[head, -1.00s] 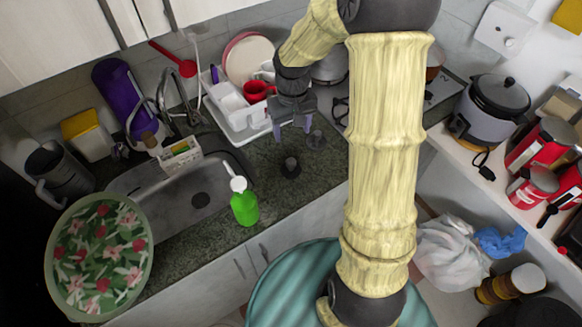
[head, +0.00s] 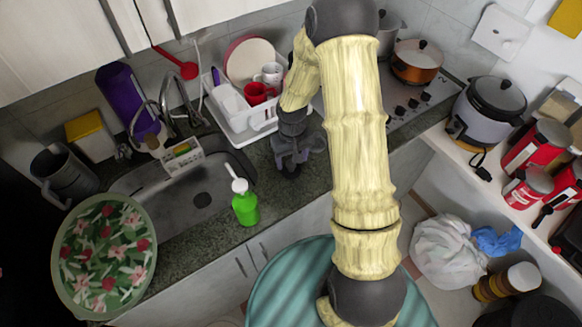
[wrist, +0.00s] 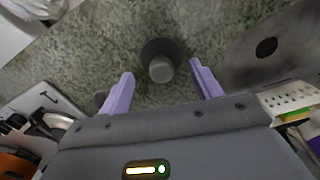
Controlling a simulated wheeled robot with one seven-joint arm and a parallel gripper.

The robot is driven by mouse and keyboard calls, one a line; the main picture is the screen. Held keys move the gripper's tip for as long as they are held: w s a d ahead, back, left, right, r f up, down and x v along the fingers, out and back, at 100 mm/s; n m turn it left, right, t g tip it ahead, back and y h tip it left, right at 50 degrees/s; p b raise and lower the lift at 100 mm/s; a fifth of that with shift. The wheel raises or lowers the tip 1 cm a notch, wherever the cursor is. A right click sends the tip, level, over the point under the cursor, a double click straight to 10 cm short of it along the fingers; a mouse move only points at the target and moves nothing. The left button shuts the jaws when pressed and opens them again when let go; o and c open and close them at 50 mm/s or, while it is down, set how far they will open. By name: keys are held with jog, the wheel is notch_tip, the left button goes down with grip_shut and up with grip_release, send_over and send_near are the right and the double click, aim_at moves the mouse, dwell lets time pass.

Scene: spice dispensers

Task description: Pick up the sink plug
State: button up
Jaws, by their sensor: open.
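The sink plug (wrist: 161,66), a dark disc with a grey knob on top, lies on the speckled counter in the wrist view. It appears between and slightly beyond the two lilac fingertips of my gripper (wrist: 161,72). My gripper is open, with nothing held. In the head view my gripper (head: 292,162) points down over the counter, right of the sink, and largely hides the plug.
The sink (head: 200,190) lies left of my gripper, and a green soap bottle (head: 244,205) stands on the counter between them. A white dish rack (head: 238,118) with dishes is behind. The stove (head: 420,100) with an orange pot (head: 416,66) is to the right.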

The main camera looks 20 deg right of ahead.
aim_at(291, 163)
jog(key=shift+w+a+f+p, duration=0.1)
jog(key=shift+f+p, duration=1.05)
jog(key=shift+f, duration=1.45)
jog(key=c, duration=0.6)
